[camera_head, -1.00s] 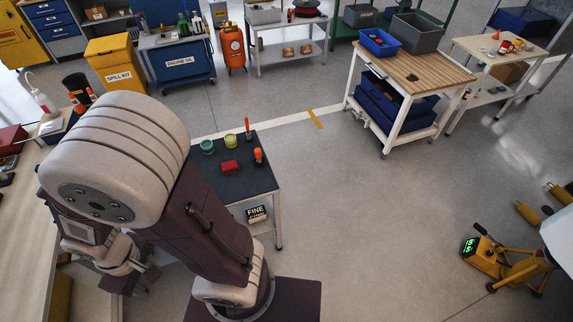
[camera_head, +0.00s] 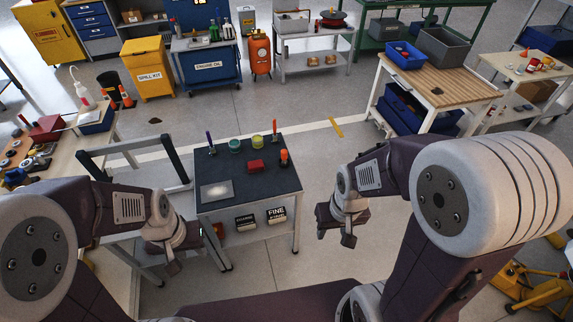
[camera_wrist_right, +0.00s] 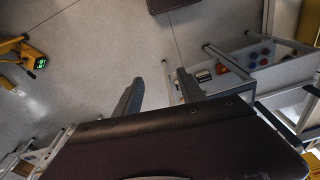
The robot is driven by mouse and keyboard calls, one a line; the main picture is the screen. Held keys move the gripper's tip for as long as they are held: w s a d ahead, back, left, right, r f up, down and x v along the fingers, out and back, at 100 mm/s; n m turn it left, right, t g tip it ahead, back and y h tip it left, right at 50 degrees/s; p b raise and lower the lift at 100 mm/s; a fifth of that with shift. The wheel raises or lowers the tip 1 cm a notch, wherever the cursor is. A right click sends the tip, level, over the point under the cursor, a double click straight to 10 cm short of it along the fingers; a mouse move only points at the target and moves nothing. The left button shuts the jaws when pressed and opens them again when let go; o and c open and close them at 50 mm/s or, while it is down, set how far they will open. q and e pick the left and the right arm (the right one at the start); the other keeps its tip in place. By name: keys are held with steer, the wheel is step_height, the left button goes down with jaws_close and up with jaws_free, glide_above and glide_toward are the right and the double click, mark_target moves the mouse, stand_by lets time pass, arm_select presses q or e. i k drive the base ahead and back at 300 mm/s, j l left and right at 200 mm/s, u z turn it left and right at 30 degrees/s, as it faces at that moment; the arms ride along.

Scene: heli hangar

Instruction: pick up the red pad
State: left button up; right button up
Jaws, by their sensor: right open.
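The red pad (camera_head: 256,166) is a small red block lying on the dark top of a small work table (camera_head: 222,176) in the middle of the head view. My right gripper (camera_head: 348,238) hangs to the right of this table, apart from the pad. In the right wrist view its two fingers (camera_wrist_right: 155,88) are spread with nothing between them, above the floor. My left gripper (camera_head: 172,267) hangs low at the left, in front of the table and clear of the pad. Its jaw opening is too small to make out.
Around the pad stand a green tin (camera_head: 234,146), a yellow-green tin (camera_head: 257,143), an orange-topped item (camera_head: 284,158), two upright handled tools and a metal plate (camera_head: 217,191). A grey frame (camera_head: 130,150) stands left of the table. Floor to its right is open.

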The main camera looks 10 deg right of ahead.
mark_target(257, 166)
steer(key=i+l+u, duration=0.2)
steer(key=u, duration=0.15)
steer(key=i+l+u, duration=0.25)
steer(key=u, duration=0.15)
steer(key=i+l+u, duration=0.2)
steer(key=l+u, duration=0.15)
steer(key=i+l+u, duration=0.1)
steer(key=l+u, duration=0.65)
steer(key=i+l, duration=0.05)
steer(key=l, duration=0.05)
